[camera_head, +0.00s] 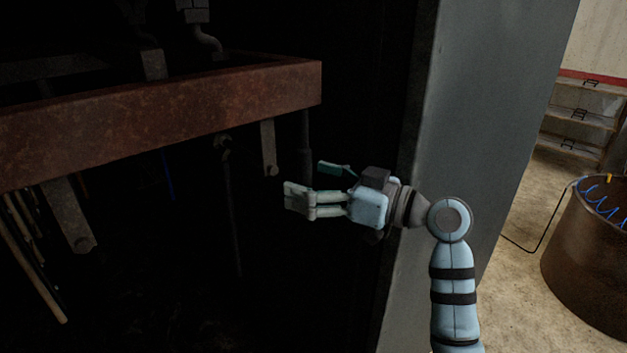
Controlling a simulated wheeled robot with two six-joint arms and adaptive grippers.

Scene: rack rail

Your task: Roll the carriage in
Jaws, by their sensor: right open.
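A rusty red-brown beam (170,117) runs across the upper left and ends at the right, above and left of my right gripper. It looks like part of the carriage or its rail; I cannot tell which. Flat metal straps (68,215) hang below it, and a shorter strap (268,148) hangs near its right end. My right gripper (307,181) is open and empty, pointing left, just below the beam's right end. A dark vertical rod (305,135) stands close to its fingertips; I cannot tell whether they touch. My left gripper is out of view.
A grey upright panel (475,110) stands behind my right arm. The dark interior at left hides most details; a hook (208,38) and thin rods (35,265) show there.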

